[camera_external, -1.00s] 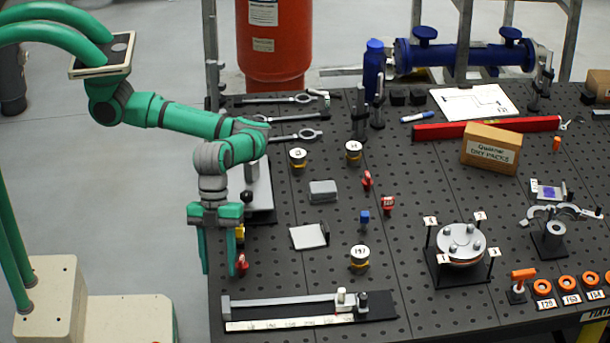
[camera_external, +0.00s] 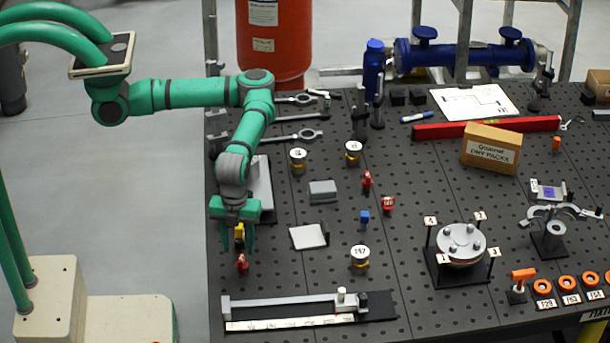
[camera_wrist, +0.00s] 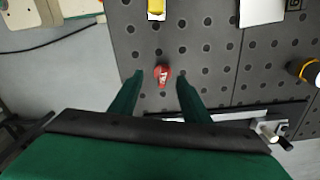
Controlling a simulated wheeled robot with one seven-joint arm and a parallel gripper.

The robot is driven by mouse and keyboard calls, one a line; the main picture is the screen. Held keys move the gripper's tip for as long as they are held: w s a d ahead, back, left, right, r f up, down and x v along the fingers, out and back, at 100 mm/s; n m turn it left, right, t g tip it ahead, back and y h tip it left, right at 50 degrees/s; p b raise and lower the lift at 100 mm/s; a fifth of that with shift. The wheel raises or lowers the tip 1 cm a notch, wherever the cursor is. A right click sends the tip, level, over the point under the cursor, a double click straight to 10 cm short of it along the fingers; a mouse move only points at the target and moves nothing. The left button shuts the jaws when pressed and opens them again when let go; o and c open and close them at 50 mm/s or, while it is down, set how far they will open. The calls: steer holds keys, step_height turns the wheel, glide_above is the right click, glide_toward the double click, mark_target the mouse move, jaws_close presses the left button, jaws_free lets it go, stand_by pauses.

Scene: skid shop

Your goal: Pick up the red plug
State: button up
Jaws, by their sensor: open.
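A small red plug (camera_external: 242,264) stands on the dark perforated table near its left edge. In the wrist view the red plug (camera_wrist: 162,74) lies ahead, between the lines of my two fingers, with a pale label on it. My gripper (camera_external: 233,250) is open and empty, pointing down above the table close to the plug. In the wrist view my gripper (camera_wrist: 158,76) has its green fingers apart on either side of the plug, and I see no contact. Two other red pieces (camera_external: 367,180) (camera_external: 388,205) stand farther right.
A yellow piece (camera_external: 239,232) stands just behind the plug, partly by my fingers. A long grey caliper-like bar (camera_external: 290,302) lies in front. The table's left edge is close.

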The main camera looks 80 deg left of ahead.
mark_target(240, 259)
steer(key=shift+w+d+f, duration=0.15)
steer(key=shift+f, duration=1.15)
steer(key=shift+w+d+f, duration=0.15)
steer(key=shift+f, duration=1.1)
steer(key=c, duration=1)
